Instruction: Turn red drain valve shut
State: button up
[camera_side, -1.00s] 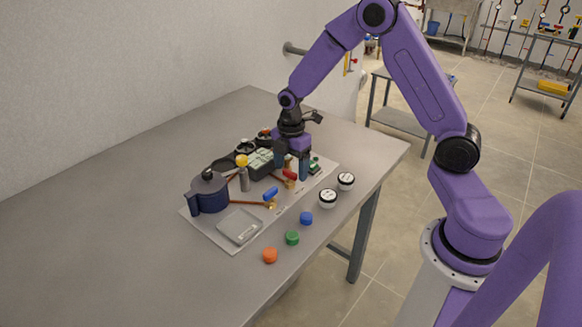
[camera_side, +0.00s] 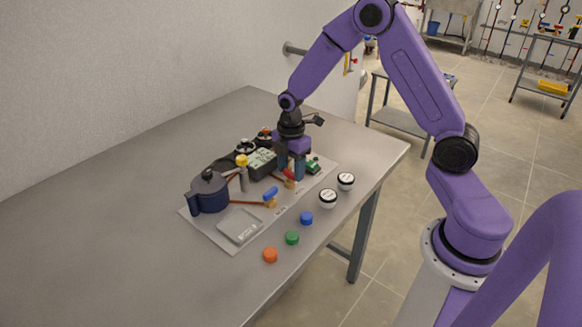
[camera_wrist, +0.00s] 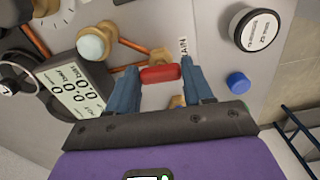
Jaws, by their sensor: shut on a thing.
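The red drain valve handle (camera_side: 288,174) is a short bar on a brass valve body near the front edge of the board. In the wrist view the red handle (camera_wrist: 160,74) lies crosswise between my fingertips, with part of an "AIN" label beside it. My gripper (camera_side: 293,172) points down over the valve; it also shows in the wrist view (camera_wrist: 160,72). It is shut on the red handle, one finger at each end. Brass (camera_wrist: 177,101) shows below the handle. The fingers partly hide the valve in the side view.
A blue-handled valve (camera_side: 271,193), a dark blue pot (camera_side: 209,192), a grey display box (camera_side: 262,160) and a tray (camera_side: 240,226) share the board. Two white-lidded jars (camera_side: 328,198) and blue (camera_side: 306,218), green (camera_side: 292,238) and orange (camera_side: 270,255) caps stand in front. The table's left is clear.

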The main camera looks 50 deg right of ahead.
aim_at(291, 172)
jog(key=m, duration=0.4)
jog(key=shift+s, duration=0.1)
jog(key=m, duration=0.4)
jog(key=shift+a+m, duration=0.1)
jog(key=shift+m, duration=0.2)
jog(key=m, duration=0.4)
jog(key=shift+s, duration=0.1)
jog(key=shift+a+m, duration=0.1)
jog(key=shift+m, duration=2.2)
jog(key=o, duration=1)
jog(key=shift+o, duration=0.2)
notch_tip(291, 172, up, 18)
jog(key=shift+f, duration=0.25)
